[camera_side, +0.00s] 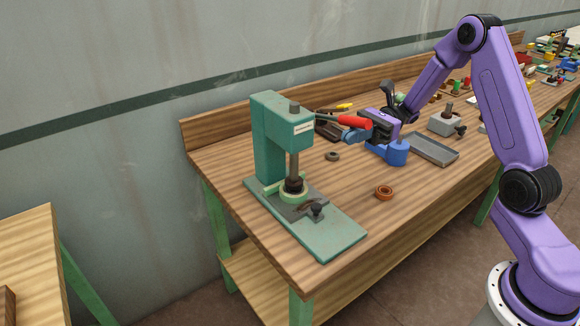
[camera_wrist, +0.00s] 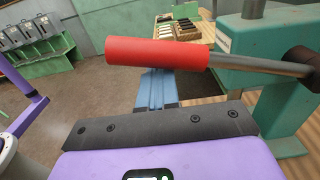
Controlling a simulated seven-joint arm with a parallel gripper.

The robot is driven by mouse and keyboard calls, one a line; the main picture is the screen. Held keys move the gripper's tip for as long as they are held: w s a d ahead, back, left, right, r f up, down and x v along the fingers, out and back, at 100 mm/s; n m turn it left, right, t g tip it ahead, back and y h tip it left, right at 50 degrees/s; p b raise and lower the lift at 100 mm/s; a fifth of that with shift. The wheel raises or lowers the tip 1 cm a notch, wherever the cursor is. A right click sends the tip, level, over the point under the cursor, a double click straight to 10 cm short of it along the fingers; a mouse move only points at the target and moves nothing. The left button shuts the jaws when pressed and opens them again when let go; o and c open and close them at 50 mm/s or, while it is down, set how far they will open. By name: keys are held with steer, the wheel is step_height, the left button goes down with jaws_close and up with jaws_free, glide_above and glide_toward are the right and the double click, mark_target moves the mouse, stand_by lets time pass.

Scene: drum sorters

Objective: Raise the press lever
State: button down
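The green press (camera_side: 267,135) stands on its green base plate at the near left end of the bench. Its lever is a thin metal rod with a red grip (camera_side: 355,122), sticking out to the right and close to level, with the grip end slightly lower. In the wrist view the red grip (camera_wrist: 157,52) crosses in front of my blue fingers. My gripper (camera_side: 350,135) is just under the grip. Its two fingers (camera_wrist: 157,90) look side by side with no clear gap, and the grip hides part of them. I cannot tell whether they touch it.
A blue holder (camera_side: 397,153) stands on the bench below my wrist. A grey tray (camera_side: 455,159) and a grey block (camera_side: 444,125) lie further right. A copper-coloured ring (camera_side: 384,192) and a dark ring (camera_side: 332,156) lie near the press. The bench front is mostly clear.

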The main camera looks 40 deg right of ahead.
mark_target(353, 119)
steer(key=shift+r, duration=0.15)
steer(key=shift+w+r, duration=0.2)
steer(key=shift+r, duration=0.65)
steer(key=shift+w+r, duration=0.15)
steer(key=shift+r, duration=0.65)
steer(key=shift+w+r, duration=0.35)
steer(key=shift+r, duration=0.45)
steer(key=shift+w+r, duration=0.35)
steer(key=shift+r, duration=0.45)
steer(key=shift+w, duration=0.1)
steer(key=shift+w+r, duration=0.5)
steer(key=shift+r, duration=0.25)
steer(key=shift+w+r, duration=0.45)
steer(key=shift+r, duration=0.25)
